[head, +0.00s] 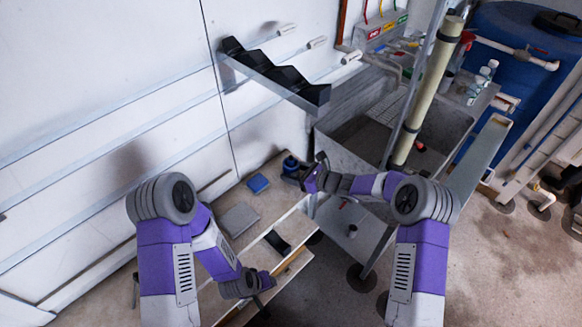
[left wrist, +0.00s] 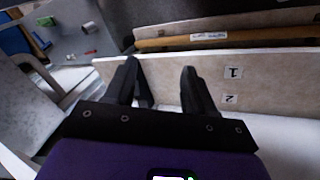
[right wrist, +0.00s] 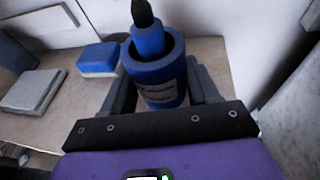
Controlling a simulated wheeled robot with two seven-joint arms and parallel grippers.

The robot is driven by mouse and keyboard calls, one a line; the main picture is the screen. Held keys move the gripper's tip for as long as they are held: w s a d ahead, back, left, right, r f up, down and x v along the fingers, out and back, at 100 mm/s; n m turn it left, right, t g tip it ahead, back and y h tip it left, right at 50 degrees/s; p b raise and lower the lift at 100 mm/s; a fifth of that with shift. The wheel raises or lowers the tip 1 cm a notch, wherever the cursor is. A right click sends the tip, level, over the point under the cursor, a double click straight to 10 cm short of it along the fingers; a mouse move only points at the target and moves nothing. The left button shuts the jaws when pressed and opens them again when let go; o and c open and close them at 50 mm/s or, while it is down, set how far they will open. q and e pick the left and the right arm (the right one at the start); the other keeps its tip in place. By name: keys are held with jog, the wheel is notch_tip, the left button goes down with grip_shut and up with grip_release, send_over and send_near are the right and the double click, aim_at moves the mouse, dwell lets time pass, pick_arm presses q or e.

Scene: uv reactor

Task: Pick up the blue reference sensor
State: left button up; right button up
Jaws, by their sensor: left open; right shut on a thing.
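The blue reference sensor (right wrist: 148,45) is a blue cylinder with a black tip, standing upright in a blue round holder (right wrist: 158,72) with a dark label, in the right wrist view. In the head view the blue item (head: 290,164) is small, at the end of the bench by the wall. My right gripper (head: 300,178) reaches it from the right. Its fingers (right wrist: 160,95) are on both sides of the holder and shut on it. My left gripper (head: 264,292) is open and empty above the front of the bench; its two fingers show apart in the left wrist view (left wrist: 165,85).
A black-stepped wall shelf (head: 270,68) hangs above. A metal sink (head: 430,125) stands right. A board with labels 1 and 2 (left wrist: 260,85) lies below my left gripper.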

pick_arm(q)
jog(key=w+d+r+n+t+y, duration=0.1)
jog(key=w+d+r+t, duration=0.25)
jog(key=r, duration=0.25)
jog(key=w+d+r+n+t, duration=0.2)
jog(key=w+r+t, duration=0.1)
jog(key=w+r, duration=0.15)
jog(key=w+d+r+n+t+y, duration=0.1)
jog(key=w+d+r+t, duration=0.25)
jog(key=r, duration=0.25)
jog(key=m, duration=0.8)
send_near(291, 160)
jog(key=shift+t+y, duration=0.4)
jog(key=shift+d+f+x, duration=0.15)
jog(key=shift+x, duration=1.8)
jog(key=shift+d+f+x, duration=0.15)
jog(key=shift+x, duration=1.8)
jog(key=shift+s, duration=0.15)
grip_shut()
